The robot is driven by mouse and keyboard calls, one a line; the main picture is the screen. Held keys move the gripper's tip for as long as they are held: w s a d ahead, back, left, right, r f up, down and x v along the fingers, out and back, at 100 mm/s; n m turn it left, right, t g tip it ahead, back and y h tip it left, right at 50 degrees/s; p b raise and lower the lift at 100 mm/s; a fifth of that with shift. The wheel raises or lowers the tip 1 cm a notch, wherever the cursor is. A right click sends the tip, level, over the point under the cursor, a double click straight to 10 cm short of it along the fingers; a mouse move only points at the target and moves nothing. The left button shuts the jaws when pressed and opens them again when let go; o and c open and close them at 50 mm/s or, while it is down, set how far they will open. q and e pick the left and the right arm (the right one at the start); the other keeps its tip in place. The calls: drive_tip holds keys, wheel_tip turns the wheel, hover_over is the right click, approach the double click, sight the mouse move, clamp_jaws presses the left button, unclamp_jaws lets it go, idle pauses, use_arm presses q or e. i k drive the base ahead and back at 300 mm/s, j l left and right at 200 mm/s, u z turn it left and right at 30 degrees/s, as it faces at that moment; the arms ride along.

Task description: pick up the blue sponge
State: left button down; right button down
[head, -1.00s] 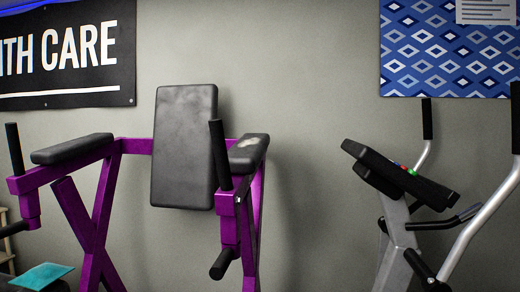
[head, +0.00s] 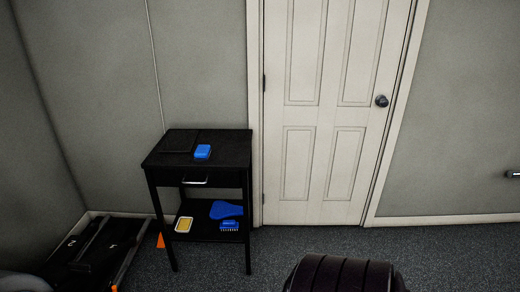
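A small blue block that looks like the blue sponge (head: 203,152) lies on the top of a small black side table (head: 232,150), near the middle of its top. Both stand some way off, left of the middle in the head view. Neither of my grippers shows in the head view.
The table's lower shelf holds a yellow-and-white block (head: 184,225), a blue brush (head: 229,225) and a flat blue item (head: 226,209). A flat dark item (head: 180,141) lies on top. A white door (head: 335,110) is right of the table. A black rounded thing (head: 345,276) is at the bottom.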

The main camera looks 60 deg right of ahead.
sight(203, 153)
drive_tip(key=z, duration=1.65)
drive_tip(key=i+l, duration=0.25)
drive_tip(key=j+u, duration=0.05)
